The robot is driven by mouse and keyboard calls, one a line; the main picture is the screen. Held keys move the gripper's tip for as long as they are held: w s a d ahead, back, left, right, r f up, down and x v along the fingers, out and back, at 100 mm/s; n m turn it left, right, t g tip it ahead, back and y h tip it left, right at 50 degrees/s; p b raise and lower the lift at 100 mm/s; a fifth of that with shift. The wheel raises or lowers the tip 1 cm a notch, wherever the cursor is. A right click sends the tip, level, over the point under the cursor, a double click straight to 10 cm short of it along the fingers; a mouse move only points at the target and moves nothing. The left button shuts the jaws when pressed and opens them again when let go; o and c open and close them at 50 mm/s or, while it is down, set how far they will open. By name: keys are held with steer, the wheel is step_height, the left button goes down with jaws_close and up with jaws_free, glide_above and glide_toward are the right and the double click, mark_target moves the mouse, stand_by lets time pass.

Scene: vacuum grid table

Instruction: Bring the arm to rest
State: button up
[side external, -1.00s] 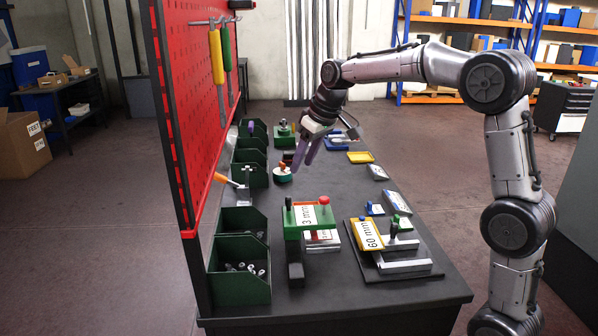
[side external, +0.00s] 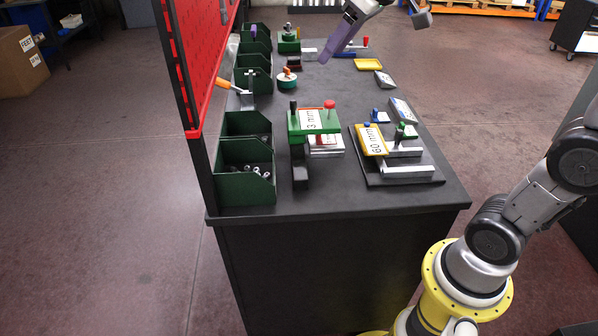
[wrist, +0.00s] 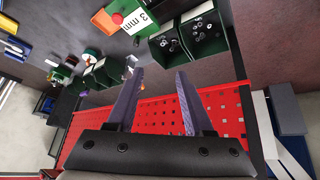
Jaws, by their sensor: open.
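My gripper (side external: 335,42) is raised above the far part of the dark work table (side external: 330,190), near the top edge of the side external view. Its purple fingers point down and left there, and they largely overlap. Part of my arm is cut off by the picture's top edge. In the wrist view my gripper (wrist: 160,95) has its two fingers wide apart with nothing held between them. The red pegboard (wrist: 215,108) lies beyond the fingers in that view. The fingers look clear of the table and its objects.
Green bins (side external: 246,188) line the pegboard side. A green fixture marked 3 mm (side external: 312,122), a yellow-plated 60 mm fixture (side external: 374,142) and an orange-topped round piece (side external: 288,75) stand on the table. An orange-handled tool (side external: 230,84) sticks out near the bins.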

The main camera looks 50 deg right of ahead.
steer(key=s+a+f, duration=0.1)
steer(key=s+f, duration=0.5)
steer(key=s, duration=0.4)
steer(key=s+a+f+m, duration=0.1)
steer(key=s+f, duration=0.5)
steer(key=s, duration=0.4)
steer(key=shift+a+g, duration=0.35)
steer(key=shift+g, duration=0.05)
